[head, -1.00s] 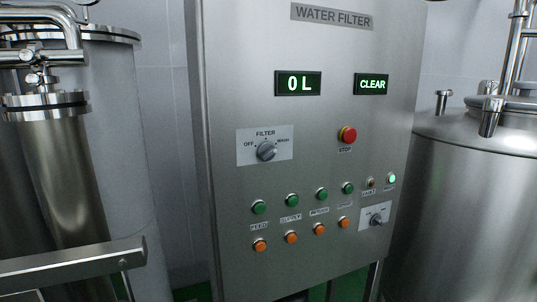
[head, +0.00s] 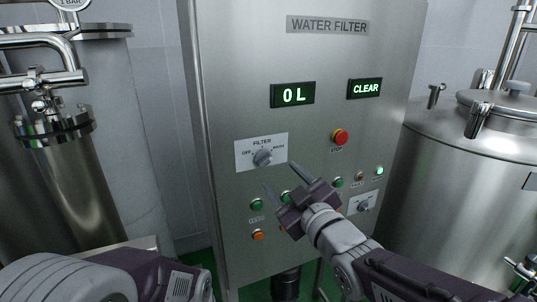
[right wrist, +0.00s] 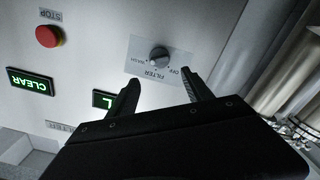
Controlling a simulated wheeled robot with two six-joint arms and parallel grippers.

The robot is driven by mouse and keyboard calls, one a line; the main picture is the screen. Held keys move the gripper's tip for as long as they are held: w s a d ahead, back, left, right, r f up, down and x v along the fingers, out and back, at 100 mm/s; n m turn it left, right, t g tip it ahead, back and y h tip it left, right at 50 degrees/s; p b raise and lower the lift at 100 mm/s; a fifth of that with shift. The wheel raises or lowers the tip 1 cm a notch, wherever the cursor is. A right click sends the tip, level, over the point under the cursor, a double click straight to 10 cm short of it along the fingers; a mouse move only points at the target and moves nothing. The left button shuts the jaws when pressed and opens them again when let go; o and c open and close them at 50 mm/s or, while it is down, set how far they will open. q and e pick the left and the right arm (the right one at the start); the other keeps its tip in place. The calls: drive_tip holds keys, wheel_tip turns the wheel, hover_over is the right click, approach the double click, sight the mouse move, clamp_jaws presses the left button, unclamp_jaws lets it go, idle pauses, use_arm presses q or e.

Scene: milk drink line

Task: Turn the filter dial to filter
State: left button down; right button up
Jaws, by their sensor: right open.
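The filter dial (head: 262,158) is a grey knob on a white plate marked OFF, FILTER and WASH, on the steel water filter panel (head: 230,100). In the right wrist view the dial (right wrist: 159,54) shows upside down, beyond the gap between my fingers. My right gripper (head: 279,177) is open and empty, just below and in front of the dial, apart from it. Its fingers also show in the right wrist view (right wrist: 160,90). Which mark the dial points at is too small to tell surely. My left arm shows at the lower left, but its fingertips are not in view.
A red stop button (head: 340,137) sits right of the dial. Green buttons (head: 257,204) and orange buttons (head: 258,234) lie below, partly behind my right gripper. Displays read 0 L (head: 293,94) and CLEAR (head: 364,88). Steel tanks stand left (head: 75,190) and right (head: 450,180).

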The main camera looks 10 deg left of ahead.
sight(265, 163)
drive_tip(key=p+x, duration=0.3)
drive_tip(key=x, duration=0.5)
drive_tip(key=shift+w+a+p, duration=0.2)
drive_tip(key=shift+p, duration=0.2)
drive_tip(key=shift+w, duration=0.15)
drive_tip(key=shift+c, duration=0.9)
clamp_jaws()
drive_tip(key=shift+f+n+b, duration=0.25)
drive_tip(key=shift+n+b, duration=0.15)
drive_tip(key=shift+b, duration=0.45)
drive_tip(key=n+b, duration=0.4)
drive_tip(key=b, duration=0.1)
drive_tip(key=n+b, duration=0.4)
drive_tip(key=b, duration=0.1)
drive_tip(key=shift+a+f+b, duration=0.1)
drive_tip(key=shift+f+b, duration=0.15)
drive_tip(key=shift+b, duration=0.1)
drive_tip(key=shift+r+n+b, duration=0.15)
drive_tip(key=shift+n+b, duration=0.85)
drive_tip(key=shift+n, duration=0.5)
